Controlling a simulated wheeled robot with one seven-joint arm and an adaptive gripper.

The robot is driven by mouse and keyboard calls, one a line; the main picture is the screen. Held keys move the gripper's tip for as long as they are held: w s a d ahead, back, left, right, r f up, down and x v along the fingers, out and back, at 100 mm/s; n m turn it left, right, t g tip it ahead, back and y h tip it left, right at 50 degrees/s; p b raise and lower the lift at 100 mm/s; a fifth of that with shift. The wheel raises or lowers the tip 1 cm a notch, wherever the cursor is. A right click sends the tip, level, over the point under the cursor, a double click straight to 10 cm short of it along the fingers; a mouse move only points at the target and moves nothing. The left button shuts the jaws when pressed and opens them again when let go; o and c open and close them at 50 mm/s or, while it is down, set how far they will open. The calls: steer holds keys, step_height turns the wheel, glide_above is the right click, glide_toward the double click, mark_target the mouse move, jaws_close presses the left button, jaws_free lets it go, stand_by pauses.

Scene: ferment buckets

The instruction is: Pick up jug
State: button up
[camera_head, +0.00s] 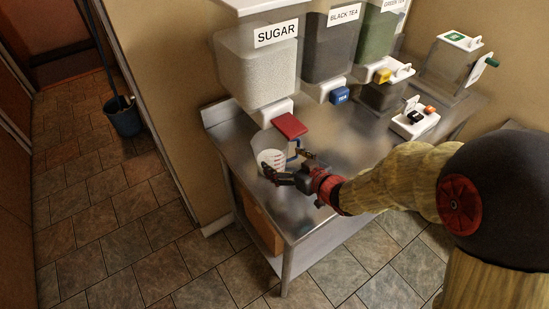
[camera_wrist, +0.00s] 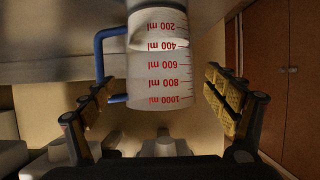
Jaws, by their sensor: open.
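The jug (camera_head: 271,160) is a white, translucent measuring jug with red markings and a blue handle. It stands on the metal table below the sugar dispenser. In the wrist view the jug (camera_wrist: 160,62) appears upside down, with its blue handle (camera_wrist: 104,62) on the left. My gripper (camera_head: 292,166) is open at the jug's near side. In the wrist view the fingers of my gripper (camera_wrist: 160,97) are spread, the right one clear of the jug and the left one close to the handle. I cannot tell whether the left finger touches the handle.
The sugar dispenser (camera_head: 257,75) with its red lever (camera_head: 289,126) hangs above the jug. Black tea (camera_head: 330,52) and green tea (camera_head: 380,34) dispensers are to its right. A small scale-like device (camera_head: 415,120) stands on the metal table (camera_head: 335,158). A blue bucket (camera_head: 124,119) is on the floor.

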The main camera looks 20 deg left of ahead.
steer(key=b, duration=0.2)
glide_toward(263, 147)
steer(key=x, duration=0.3)
steer(key=shift+w+a+f, duration=0.1)
steer(key=shift+f, duration=0.25)
steer(key=shift+w+a, duration=0.35)
steer(key=shift+c, duration=0.7)
steer(key=c, duration=1.1)
